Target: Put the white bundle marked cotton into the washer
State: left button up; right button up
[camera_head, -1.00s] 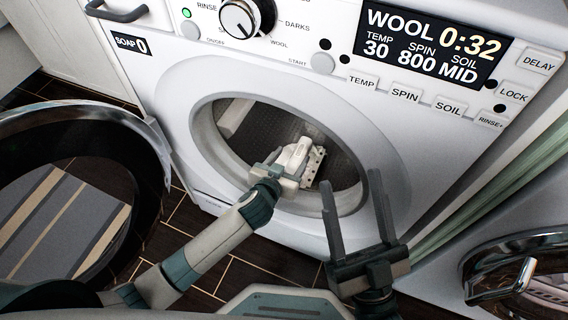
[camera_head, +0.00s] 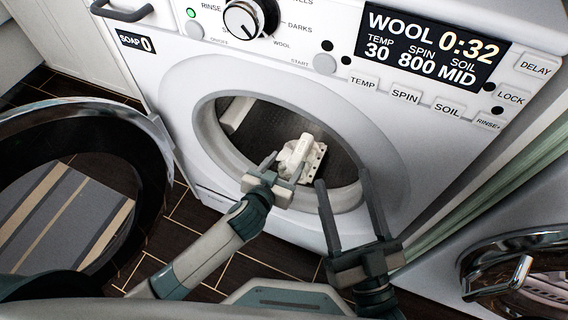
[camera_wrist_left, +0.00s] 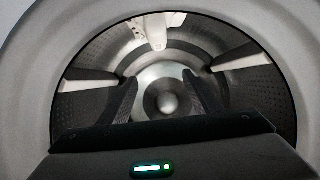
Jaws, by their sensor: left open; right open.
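The front-loading washer (camera_head: 185,85) has its round opening facing me, with the drum (camera_head: 262,130) visible inside. A pale whitish shape (camera_head: 300,158) with a dotted strip sits low in the drum. No cotton mark is readable on it, and I cannot tell whether it is the bundle or a drum part. My left gripper (camera_head: 282,167) is open at the lower rim of the opening, just in front of that shape. In the left wrist view its dark fingers (camera_wrist_left: 165,100) are apart with nothing between them. My right gripper (camera_head: 343,183) is open and empty, in front of the opening's lower right.
The washer's round door (camera_head: 150,190) hangs open at the left. A striped mat (camera_head: 65,215) lies on the dark tiled floor behind it. Another machine with a chrome-rimmed door (camera_head: 520,245) stands at the lower right. The display (camera_head: 430,48) reads WOOL 0:32.

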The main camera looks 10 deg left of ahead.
pick_arm(q)
jog(key=s+d+r+m+t+h, duration=0.15)
jog(key=s+d+r+h, duration=0.3)
jog(key=s+r, duration=0.5)
jog(key=s+a+r+n+t, duration=0.1)
jog(key=s+a+r+t, duration=0.2)
jog(key=s+r, duration=0.2)
jog(key=s+a+r+n+t, duration=0.1)
jog(key=s+a+r+t, duration=0.2)
jog(key=r, duration=0.7)
jog(key=shift+s+a+t+y, duration=0.35)
jog(key=shift+s+a, duration=0.45)
jog(key=shift+s, duration=0.3)
